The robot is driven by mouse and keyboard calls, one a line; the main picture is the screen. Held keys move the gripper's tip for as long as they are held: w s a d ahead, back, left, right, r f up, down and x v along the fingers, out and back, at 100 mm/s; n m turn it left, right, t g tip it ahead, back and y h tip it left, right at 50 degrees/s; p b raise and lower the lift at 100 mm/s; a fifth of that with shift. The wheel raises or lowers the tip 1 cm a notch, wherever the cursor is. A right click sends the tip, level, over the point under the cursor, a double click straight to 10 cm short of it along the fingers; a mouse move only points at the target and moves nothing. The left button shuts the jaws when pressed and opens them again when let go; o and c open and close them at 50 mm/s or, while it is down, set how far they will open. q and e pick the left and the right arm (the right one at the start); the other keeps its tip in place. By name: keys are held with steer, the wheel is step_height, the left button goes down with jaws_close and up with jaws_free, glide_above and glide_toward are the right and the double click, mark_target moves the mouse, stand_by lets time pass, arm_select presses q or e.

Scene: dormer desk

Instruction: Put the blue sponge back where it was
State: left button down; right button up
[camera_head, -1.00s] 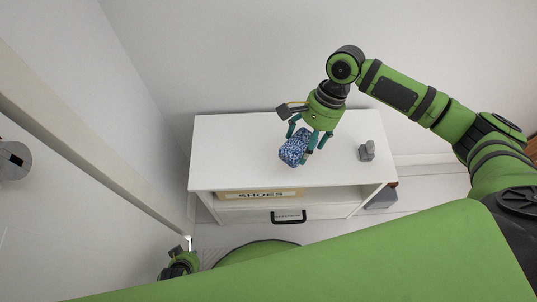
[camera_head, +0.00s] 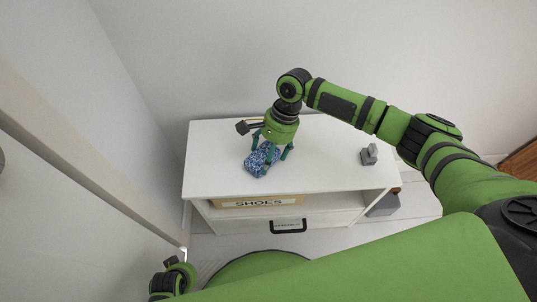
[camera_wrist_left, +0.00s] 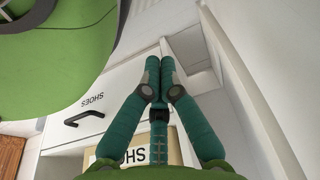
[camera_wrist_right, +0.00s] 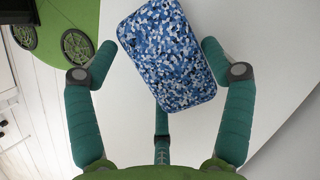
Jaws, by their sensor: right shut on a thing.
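The blue sponge (camera_head: 257,162), a speckled blue and white block, is at the left half of the white cabinet top (camera_head: 320,172). My right gripper (camera_head: 270,154) is above it, shut on it, with fingers on either side. The sponge also fills the upper middle of the right wrist view (camera_wrist_right: 168,60), tilted between the fingers. I cannot tell whether it touches the cabinet top. My left gripper (camera_wrist_left: 161,65) is shut and empty, its fingertips together.
A small grey object (camera_head: 369,154) stands on the cabinet top at the right. Below is an open shelf with a box labelled SHOES (camera_head: 258,202) and a drawer with a black handle (camera_head: 288,226). A grey box (camera_head: 384,206) is on the floor at the right. The cabinet top's middle is clear.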

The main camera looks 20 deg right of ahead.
steer(key=o, duration=0.9)
steer(key=shift+r, duration=0.1)
steer(key=shift+w+d+r, duration=0.1)
steer(key=shift+d+r, duration=0.05)
steer(key=shift+r, duration=0.15)
arm_select(q)
steer(key=p, duration=0.1)
steer(key=w+f+t+p, duration=0.1)
steer(key=shift+w+a+f+p, duration=0.1)
steer(key=shift+w+a+p, duration=0.05)
steer(key=shift+a+p, duration=0.15)
arm_select(e)
steer(key=v, duration=1.1)
steer(key=shift+r, duration=0.1)
